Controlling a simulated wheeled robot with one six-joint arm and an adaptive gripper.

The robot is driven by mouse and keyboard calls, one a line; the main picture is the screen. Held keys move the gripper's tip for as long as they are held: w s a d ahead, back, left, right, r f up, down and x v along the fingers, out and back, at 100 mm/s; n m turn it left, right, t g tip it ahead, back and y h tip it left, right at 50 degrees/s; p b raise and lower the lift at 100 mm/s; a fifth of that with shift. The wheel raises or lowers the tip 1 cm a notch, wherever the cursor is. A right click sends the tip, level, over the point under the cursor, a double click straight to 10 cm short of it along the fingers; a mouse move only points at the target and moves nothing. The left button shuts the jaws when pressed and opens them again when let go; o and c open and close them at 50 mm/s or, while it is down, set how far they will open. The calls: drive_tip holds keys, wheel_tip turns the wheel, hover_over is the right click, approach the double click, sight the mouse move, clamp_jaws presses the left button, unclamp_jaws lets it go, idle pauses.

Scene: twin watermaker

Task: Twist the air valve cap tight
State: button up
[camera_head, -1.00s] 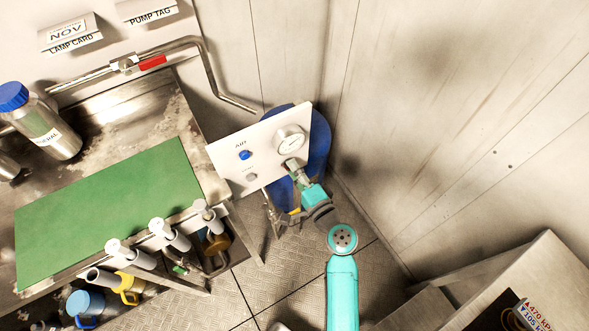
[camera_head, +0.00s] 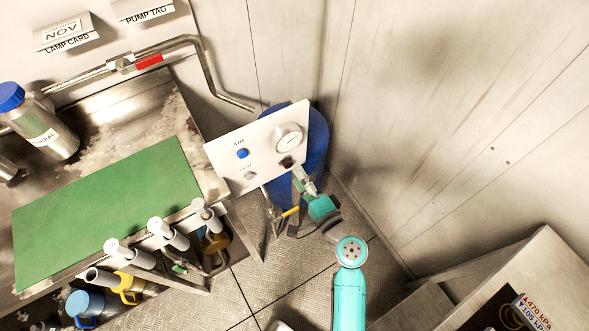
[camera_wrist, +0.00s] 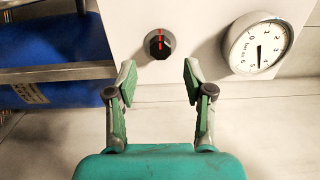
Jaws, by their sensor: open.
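A white panel (camera_head: 222,150) carries a blue cap (camera_head: 242,153) under a label that reads AIR. A smaller pale knob (camera_head: 249,175) is below it. A dark knob (camera_head: 287,162) sits below the round gauge (camera_head: 288,138). In the wrist view this knob (camera_wrist: 159,43) is black with a red line, and the gauge (camera_wrist: 256,47) is to its right. My gripper (camera_wrist: 159,76) is open and empty, its fingertips apart from the dark knob and on either side of it in the picture. In the head view my gripper (camera_head: 302,181) is just below that knob. The blue cap is outside the wrist view.
A blue tank (camera_head: 318,140) stands behind the panel, close to the wall (camera_head: 430,120). A bench with a green mat (camera_head: 110,210) is at left, with several pale tubes (camera_head: 165,233) along its edge. A cabinet (camera_head: 535,262) stands at lower right.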

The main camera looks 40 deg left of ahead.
drive_tip(key=v, duration=0.8)
drive_tip(key=shift+s, duration=0.15)
